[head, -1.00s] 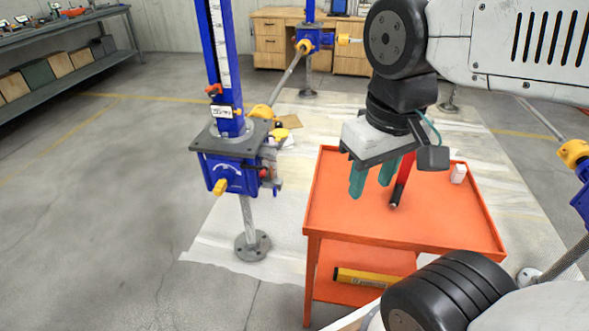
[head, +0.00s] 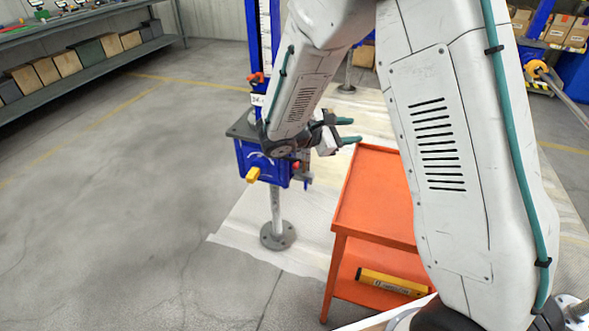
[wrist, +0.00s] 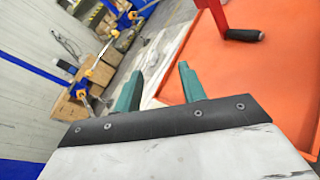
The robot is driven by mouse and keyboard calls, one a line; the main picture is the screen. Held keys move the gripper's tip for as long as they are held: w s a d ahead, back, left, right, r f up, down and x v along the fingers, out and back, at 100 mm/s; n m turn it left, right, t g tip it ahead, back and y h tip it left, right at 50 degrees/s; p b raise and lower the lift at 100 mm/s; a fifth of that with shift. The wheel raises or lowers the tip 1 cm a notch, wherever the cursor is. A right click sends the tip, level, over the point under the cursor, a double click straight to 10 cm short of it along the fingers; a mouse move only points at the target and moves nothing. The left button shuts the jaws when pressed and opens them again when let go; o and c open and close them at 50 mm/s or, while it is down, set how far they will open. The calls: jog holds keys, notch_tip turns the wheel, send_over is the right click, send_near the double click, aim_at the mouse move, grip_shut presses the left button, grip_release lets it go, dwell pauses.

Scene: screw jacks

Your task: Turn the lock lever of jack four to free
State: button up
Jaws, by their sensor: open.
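A blue screw jack (head: 262,164) stands on a round-footed post at centre left in the head view. It has a yellow knob (head: 253,174) in front and an orange-red piece (head: 257,78) on its column. A small red part (head: 296,165) shows at its right side; I cannot tell whether it is the lock lever. The jack's number cannot be read. My gripper (head: 354,130) is beside the jack's right side, its green fingers apart and pointing right, away from it. In the wrist view my gripper (wrist: 160,68) is open and empty. My arm hides part of the jack.
An orange cart (head: 372,200) stands right of the jack, with a yellow level (head: 392,282) on its lower shelf. Shelving (head: 85,60) runs along the left. The left floor is clear.

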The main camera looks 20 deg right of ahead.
jog(key=w+a+f+n+t, duration=0.7)
jog(key=w+f, duration=0.1)
jog(key=f, duration=0.4)
jog(key=n+t+y, duration=0.5)
jog(key=n, duration=0.2)
send_near(295, 168)
jog(key=x, duration=0.9)
jog(key=shift+w+d, duration=0.15)
jog(key=shift+w, duration=0.15)
jog(key=shift+c, duration=0.3)
grip_shut()
